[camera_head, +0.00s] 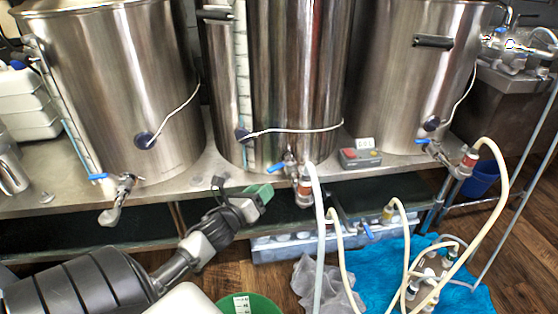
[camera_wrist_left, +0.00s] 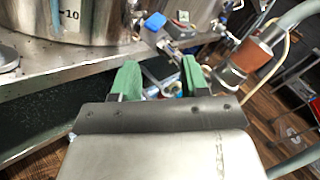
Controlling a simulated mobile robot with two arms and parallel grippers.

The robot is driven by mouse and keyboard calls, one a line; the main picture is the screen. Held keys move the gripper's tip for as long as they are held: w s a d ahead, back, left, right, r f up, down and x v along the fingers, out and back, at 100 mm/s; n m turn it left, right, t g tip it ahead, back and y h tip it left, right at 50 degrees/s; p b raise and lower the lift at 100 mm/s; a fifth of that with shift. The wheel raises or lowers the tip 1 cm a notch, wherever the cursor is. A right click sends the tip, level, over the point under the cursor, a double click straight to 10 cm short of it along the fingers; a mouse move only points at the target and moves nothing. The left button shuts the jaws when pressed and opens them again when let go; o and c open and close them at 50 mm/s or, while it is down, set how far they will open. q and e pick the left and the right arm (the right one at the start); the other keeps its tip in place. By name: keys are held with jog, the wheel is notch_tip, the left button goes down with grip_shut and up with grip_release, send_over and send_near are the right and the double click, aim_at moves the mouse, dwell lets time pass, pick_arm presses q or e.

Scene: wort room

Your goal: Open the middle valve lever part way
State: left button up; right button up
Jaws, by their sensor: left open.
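The middle valve lever (camera_head: 277,167) is a small blue handle on the valve low on the front of the middle steel kettle (camera_head: 300,80). It also shows in the left wrist view as a blue tab (camera_wrist_left: 155,21), beyond and slightly left of the space between my fingers. My left gripper (camera_head: 258,197), with green fingertips, is just below and left of the valve, at about the shelf's front edge. In the left wrist view the two green fingers (camera_wrist_left: 160,80) stand apart with nothing held between them. They appear clear of the lever. My right gripper is not in view.
A pale hose (camera_head: 315,195) hangs from the middle valve's outlet, close right of my gripper. A left kettle (camera_head: 115,90) and right kettle (camera_head: 415,80) flank it, each with a blue-levered valve. A red-buttoned control box (camera_head: 360,159) sits on the steel shelf.

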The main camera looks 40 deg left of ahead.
aim_at(277, 166)
pick_arm(q)
jog(key=a+m+h, duration=0.1)
jog(key=m, duration=0.2)
jog(key=w+a+r+m+h, duration=0.1)
jog(key=m+h, duration=0.1)
jog(key=m, duration=0.1)
jog(key=a+r+m+h, duration=0.1)
jog(key=m, duration=0.2)
jog(key=shift+w+a+p, duration=0.15)
jog(key=shift+a+p, duration=0.05)
jog(key=shift+p, duration=0.1)
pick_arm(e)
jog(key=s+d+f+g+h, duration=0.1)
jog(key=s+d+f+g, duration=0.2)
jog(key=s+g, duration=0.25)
pick_arm(q)
jog(key=w, duration=0.2)
jog(key=w+b, duration=0.1)
jog(key=w, duration=0.1)
jog(key=w+d, duration=0.1)
jog(key=w, duration=0.1)
jog(key=shift+w, duration=0.1)
jog(key=shift+w+d+b, duration=0.2)
jog(key=shift+w+b, duration=0.1)
jog(key=shift+w, duration=0.6)
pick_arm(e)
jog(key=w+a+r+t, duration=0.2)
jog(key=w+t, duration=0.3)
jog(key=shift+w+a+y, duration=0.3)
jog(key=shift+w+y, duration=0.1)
